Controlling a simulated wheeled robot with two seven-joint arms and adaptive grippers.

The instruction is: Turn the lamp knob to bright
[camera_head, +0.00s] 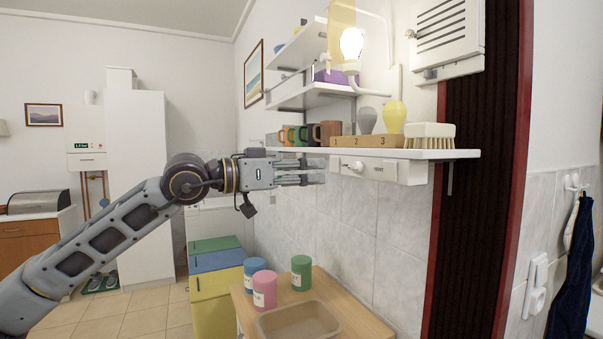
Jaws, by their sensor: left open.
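The lamp knob (356,167) is a small white knob on a white control panel (404,172) under the front edge of the shelf. Small dark lettering is beside it, too small to read surely. The lamp bulb (352,43) above glows white. My left gripper (320,171) comes in from the left, level with the knob. Its fingers are apart and empty and point right. The fingertips are at the panel's left end, a little left of the knob in the picture; I cannot tell whether they touch the panel. My right gripper is not in view.
The shelf (462,153) above the panel holds several mugs, a grey bulb (367,120), a yellow bulb (394,117) and a brush (430,136). Below stands a wooden table (352,320) with three canisters and a tray (335,325). Space between panel and table is free.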

